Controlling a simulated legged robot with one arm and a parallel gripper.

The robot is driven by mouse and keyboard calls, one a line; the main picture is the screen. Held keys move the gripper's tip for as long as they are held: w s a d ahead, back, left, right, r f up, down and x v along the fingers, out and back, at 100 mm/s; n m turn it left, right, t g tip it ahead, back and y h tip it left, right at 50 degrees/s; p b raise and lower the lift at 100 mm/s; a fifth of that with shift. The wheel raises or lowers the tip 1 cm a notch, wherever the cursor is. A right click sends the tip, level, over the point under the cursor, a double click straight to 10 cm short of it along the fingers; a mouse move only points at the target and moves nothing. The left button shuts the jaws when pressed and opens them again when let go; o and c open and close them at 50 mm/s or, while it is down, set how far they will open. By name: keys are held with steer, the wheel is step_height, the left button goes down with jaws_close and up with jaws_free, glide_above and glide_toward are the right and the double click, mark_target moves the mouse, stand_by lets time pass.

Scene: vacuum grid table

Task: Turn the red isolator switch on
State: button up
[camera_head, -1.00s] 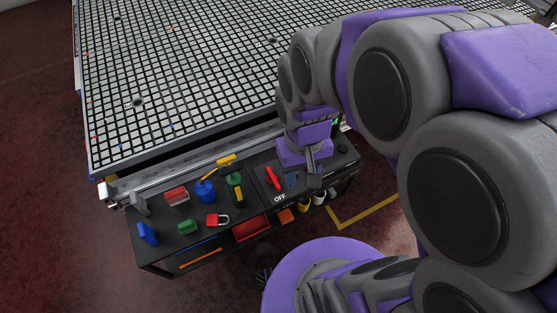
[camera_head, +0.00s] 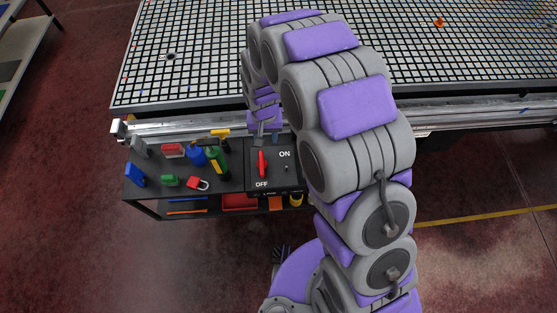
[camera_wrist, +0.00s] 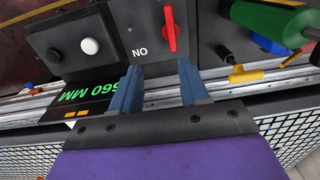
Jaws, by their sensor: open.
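The red isolator switch (camera_head: 262,163) sits on a black panel at the right of the bench. Its handle lies in line with the OFF label (camera_head: 262,184), and the ON label (camera_head: 285,154) is to its upper right. In the wrist view the red handle (camera_wrist: 169,28) lies beyond my fingertips, beside the ON lettering (camera_wrist: 139,52), which appears upside down. My gripper (camera_wrist: 158,84) is open, with two blue fingers apart and nothing between them. In the head view my gripper (camera_head: 267,135) is near the panel's far edge, partly hidden by my arm.
A white knob (camera_wrist: 90,46) and green display (camera_wrist: 92,95) show in the wrist view. The grid table (camera_head: 190,90) and its metal rail lie behind.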

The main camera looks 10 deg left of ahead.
glide_toward(261, 162)
steer(key=f, duration=0.3)
steer(key=a+f+b, duration=0.1)
steer(key=f, duration=0.2)
steer(key=a+f+b, duration=0.1)
steer(key=f, duration=0.2)
steer(key=shift+s+f, duration=0.15)
steer(key=shift+f, duration=0.05)
steer(key=shift+d+f, duration=0.1)
steer(key=shift+d, duration=0.05)
steer(key=shift+d+r, duration=0.15)
steer(key=shift+d, duration=0.6)
steer(key=shift+d+r, duration=0.15)
steer(key=shift+d, duration=0.55)
steer(key=shift+a+f, duration=0.25)
steer(key=shift+a, duration=0.85)
steer(key=c, duration=0.4)
steer(key=shift+a, duration=0.1)
steer(key=shift+c, duration=1)
steer(key=shift+d+r, duration=0.1)
steer(key=shift+d, duration=0.5)
jaws_close()
steer(key=shift+a, duration=0.15)
